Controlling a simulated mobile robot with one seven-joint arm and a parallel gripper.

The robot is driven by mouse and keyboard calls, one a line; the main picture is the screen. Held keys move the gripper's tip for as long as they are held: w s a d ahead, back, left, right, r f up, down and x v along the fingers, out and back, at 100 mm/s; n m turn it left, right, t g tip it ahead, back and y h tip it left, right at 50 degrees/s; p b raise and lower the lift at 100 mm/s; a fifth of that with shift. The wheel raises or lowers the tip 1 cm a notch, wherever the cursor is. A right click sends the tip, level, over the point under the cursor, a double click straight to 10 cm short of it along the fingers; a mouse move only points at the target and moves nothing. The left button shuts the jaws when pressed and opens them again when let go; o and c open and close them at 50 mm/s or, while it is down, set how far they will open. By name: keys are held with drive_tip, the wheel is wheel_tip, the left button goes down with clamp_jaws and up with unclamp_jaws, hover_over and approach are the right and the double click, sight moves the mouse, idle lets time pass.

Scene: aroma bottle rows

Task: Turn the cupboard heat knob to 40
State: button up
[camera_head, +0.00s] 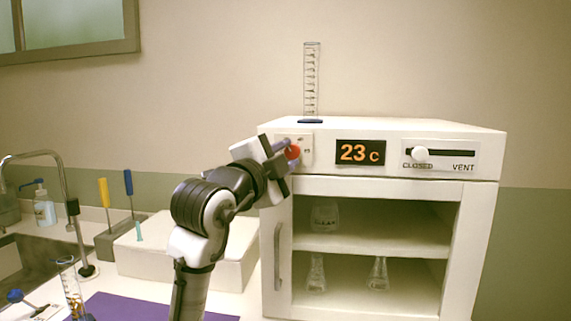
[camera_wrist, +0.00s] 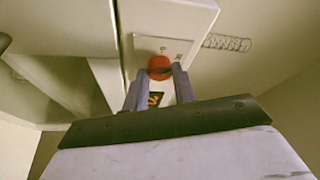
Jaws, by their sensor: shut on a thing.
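The white cupboard (camera_head: 480,150) stands on the counter. Its red heat knob (camera_head: 292,152) sits at the left of its top panel. My gripper (camera_head: 284,150) reaches the panel from the left and is shut on the knob. In the wrist view the red knob (camera_wrist: 160,66) shows between the two finger ends (camera_wrist: 160,84). The display (camera_head: 360,152) reads 23 C. The dial markings around the knob are mostly hidden by my gripper and too small to read.
A vent slider (camera_head: 421,154) sits at CLOSED on the panel's right. A measuring cylinder (camera_head: 311,80) stands on the cupboard's top. Glassware, including a flask (camera_head: 377,274), stands on the shelves inside. The sink tap (camera_head: 60,190) and two upright tools (camera_head: 129,185) are at the left.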

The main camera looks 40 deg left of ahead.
drive_tip(key=m, duration=0.2)
drive_tip(key=m+g, duration=0.1)
drive_tip(key=m, duration=0.1)
drive_tip(key=m+g, duration=0.1)
drive_tip(key=m, duration=0.1)
drive_tip(key=shift+r+h+p, duration=0.4)
drive_tip(key=m+g, duration=0.1)
drive_tip(key=m, duration=0.1)
drive_tip(key=m+g+y+p, duration=0.1)
drive_tip(key=m, duration=0.2)
drive_tip(key=shift+r+g, duration=0.2)
drive_tip(key=shift+g, duration=0.1)
drive_tip(key=shift+p, duration=0.3)
drive_tip(key=o, duration=1)
drive_tip(key=shift+d, duration=0.1)
drive_tip(key=b+v, duration=0.3)
drive_tip(key=v, duration=1)
drive_tip(key=shift+s+r, duration=0.2)
drive_tip(key=shift+s, duration=0.1)
drive_tip(key=shift+d+f, duration=0.1)
